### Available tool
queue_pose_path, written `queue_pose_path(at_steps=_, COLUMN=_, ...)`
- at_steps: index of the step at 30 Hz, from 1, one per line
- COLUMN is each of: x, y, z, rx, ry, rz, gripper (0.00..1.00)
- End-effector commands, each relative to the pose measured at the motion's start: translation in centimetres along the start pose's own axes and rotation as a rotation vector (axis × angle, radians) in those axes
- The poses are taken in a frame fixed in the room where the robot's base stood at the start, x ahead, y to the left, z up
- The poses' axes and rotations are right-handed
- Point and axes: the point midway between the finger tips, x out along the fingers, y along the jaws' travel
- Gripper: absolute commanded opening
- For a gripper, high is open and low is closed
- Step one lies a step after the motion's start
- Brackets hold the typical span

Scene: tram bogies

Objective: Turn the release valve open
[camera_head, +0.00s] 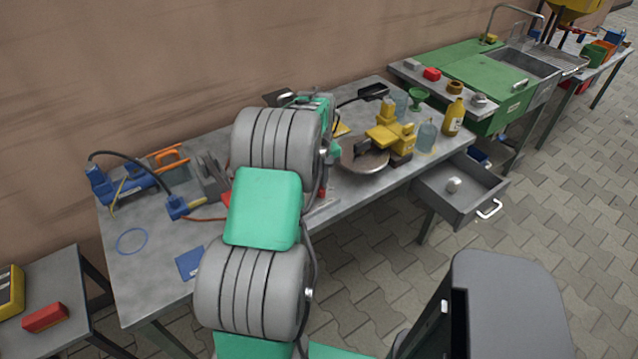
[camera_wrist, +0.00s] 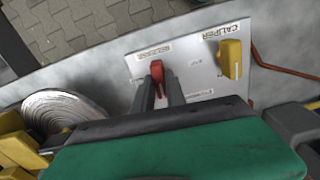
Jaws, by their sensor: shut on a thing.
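A white panel (camera_wrist: 203,76) lies on the workbench in the wrist view. It carries a red handle (camera_wrist: 157,68) and a yellow handle (camera_wrist: 232,58). The yellow handle is beside a label reading CALIPER. The label by the red handle is too small to read, so I cannot tell for sure which handle is the release valve. My gripper (camera_wrist: 161,88) is shut on the red handle, one finger on each side. Its lower part is hidden between the fingers. In the head view my arm hides my gripper and most of the panel.
The grey workbench (camera_head: 150,268) holds a yellow vise (camera_head: 390,135), a round metal disc (camera_head: 364,160) and bottles to the right. Blue and orange tools lie to the left. An open drawer (camera_head: 462,205) juts out at the front right. The bench's front left is mostly clear.

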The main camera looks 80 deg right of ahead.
Motion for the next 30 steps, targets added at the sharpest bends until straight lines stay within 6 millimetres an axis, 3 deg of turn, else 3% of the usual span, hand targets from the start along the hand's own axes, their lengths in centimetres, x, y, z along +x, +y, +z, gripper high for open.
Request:
queue_pose_path(at_steps=22, x=0.0, y=0.08, z=0.14, rx=-0.088, ry=-0.003, rz=0.0, gripper=0.0)
queue_pose_path(at_steps=23, x=0.0, y=0.08, z=0.14, rx=-0.088, ry=-0.002, rz=0.0, gripper=0.19)
queue_pose_path(at_steps=30, x=0.0, y=-0.03, z=0.03, rx=-0.09, ry=-0.001, rz=0.0, gripper=0.38)
